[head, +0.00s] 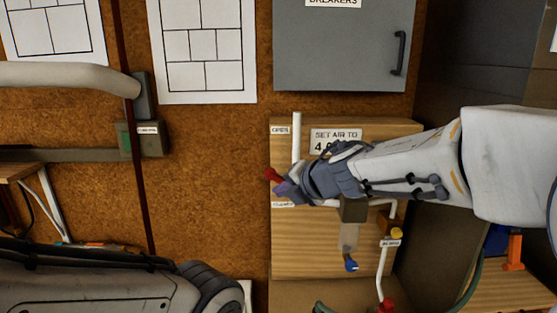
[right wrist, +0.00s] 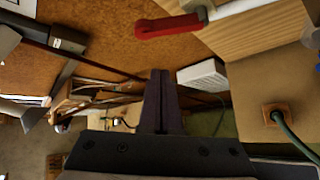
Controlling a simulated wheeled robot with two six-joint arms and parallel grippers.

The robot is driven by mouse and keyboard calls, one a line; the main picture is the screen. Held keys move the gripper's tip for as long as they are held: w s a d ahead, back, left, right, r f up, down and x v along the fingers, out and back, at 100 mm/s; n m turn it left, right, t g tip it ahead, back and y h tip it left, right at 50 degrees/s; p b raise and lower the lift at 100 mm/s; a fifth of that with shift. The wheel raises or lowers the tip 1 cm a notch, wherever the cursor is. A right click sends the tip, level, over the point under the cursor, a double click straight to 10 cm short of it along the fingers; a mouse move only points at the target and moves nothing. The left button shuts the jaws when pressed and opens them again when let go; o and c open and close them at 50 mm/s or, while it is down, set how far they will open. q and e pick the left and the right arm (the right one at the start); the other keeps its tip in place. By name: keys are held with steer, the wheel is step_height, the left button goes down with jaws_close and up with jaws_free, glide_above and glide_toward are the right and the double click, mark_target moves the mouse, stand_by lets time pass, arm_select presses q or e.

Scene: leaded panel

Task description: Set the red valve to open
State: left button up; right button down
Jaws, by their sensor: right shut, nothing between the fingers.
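The red valve handle (head: 272,174) shows beside my right gripper on the wooden panel (head: 330,240); the gripper hides part of it. In the right wrist view the red handle (right wrist: 168,28) sticks out to the left from a white pipe (right wrist: 240,11). An OPEN label (head: 280,130) is above it in the head view, and a partly hidden label (head: 283,204) is below. My right gripper (head: 283,190) is shut and empty; its fingers (right wrist: 161,100) are together below the handle in the wrist view. I cannot tell whether they touch it. My left gripper is out of view.
The panel also carries an air-setting sign (head: 335,136), a blue-tipped part (head: 351,265), a yellow knob (head: 396,233) and another red part (head: 387,304). A grey breaker box (head: 340,50) is above. A white box (right wrist: 203,76) stands right of the fingers in the wrist view.

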steer(key=w+a+f+n+g, duration=0.2)
steer(key=w+a+f+n, duration=0.1)
steer(key=w+f, duration=0.35)
arm_select(q)
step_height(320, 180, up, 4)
steer(key=p, duration=0.2)
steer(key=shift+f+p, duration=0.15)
steer(key=shift+p, duration=0.15)
arm_select(e)
steer(key=r, duration=0.1)
steer(key=d+r, duration=0.1)
steer(key=r, duration=0.1)
steer(key=d+r, duration=0.1)
steer(key=shift+w+d+r, duration=0.15)
steer(key=shift+w+d, duration=0.1)
steer(key=shift+w, duration=0.05)
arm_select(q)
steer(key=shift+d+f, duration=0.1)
arm_select(e)
steer(key=shift+a+t, duration=0.1)
steer(key=shift+t, duration=0.2)
